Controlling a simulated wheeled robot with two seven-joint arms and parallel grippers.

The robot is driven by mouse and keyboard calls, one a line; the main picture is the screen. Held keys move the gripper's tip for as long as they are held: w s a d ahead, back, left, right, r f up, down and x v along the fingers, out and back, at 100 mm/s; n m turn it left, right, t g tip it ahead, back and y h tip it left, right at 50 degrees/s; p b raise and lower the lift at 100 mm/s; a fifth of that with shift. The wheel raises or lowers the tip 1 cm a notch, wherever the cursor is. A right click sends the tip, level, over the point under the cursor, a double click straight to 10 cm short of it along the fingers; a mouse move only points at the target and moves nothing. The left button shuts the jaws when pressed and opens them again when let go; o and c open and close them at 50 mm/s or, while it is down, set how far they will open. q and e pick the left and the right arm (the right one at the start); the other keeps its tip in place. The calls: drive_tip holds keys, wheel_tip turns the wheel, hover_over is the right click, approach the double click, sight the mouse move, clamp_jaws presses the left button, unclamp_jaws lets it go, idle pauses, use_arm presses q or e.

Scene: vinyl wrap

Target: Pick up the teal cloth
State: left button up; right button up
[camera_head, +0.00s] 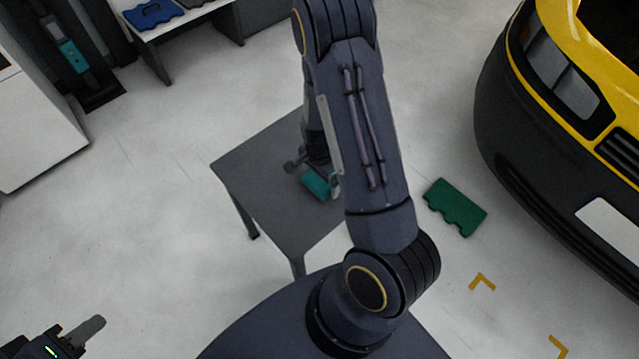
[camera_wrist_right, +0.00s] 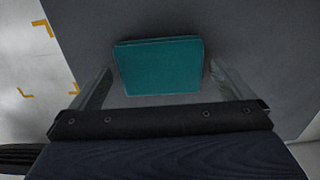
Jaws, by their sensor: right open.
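The teal cloth (camera_head: 316,185) lies folded as a small block on the grey table, partly hidden by my right arm in the head view. In the right wrist view the teal cloth (camera_wrist_right: 160,66) sits ahead of and between the two fingers. My right gripper (camera_wrist_right: 155,85) is open, with one finger to each side of the cloth and a gap at both sides. In the head view the right gripper (camera_head: 312,172) is at the cloth, mostly hidden by the arm. My left gripper (camera_head: 85,338) is only partly visible at the bottom left, away from the table.
The grey table (camera_head: 255,170) has bare surface around the cloth. A green notched block (camera_head: 455,207) lies on the floor to the right. A yellow and black car (camera_head: 560,130) stands at the right. Another table (camera_head: 180,22) with a blue item (camera_head: 152,14) is at the back left.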

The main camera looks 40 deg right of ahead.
drive_tip(key=shift+f, duration=0.35)
drive_tip(key=shift+c, duration=0.3)
drive_tip(key=c, duration=0.8)
drive_tip(key=shift+c, duration=0.2)
drive_tip(key=shift+r, duration=0.15)
drive_tip(key=shift+r, duration=0.6)
drive_tip(key=s+r, duration=0.1)
drive_tip(key=r, duration=0.1)
drive_tip(key=s+d+r+p, duration=0.1)
drive_tip(key=r, duration=0.2)
drive_tip(key=s+r+p, duration=0.1)
drive_tip(key=s+r, duration=0.1)
drive_tip(key=shift+s+d+r, duration=0.1)
drive_tip(key=shift+d+r, duration=0.05)
drive_tip(key=shift+r, duration=0.1)
drive_tip(key=s+d+r+p, duration=0.2)
drive_tip(key=s+d+r, duration=0.1)
drive_tip(key=s, duration=0.6)
drive_tip(key=shift+r, duration=0.55)
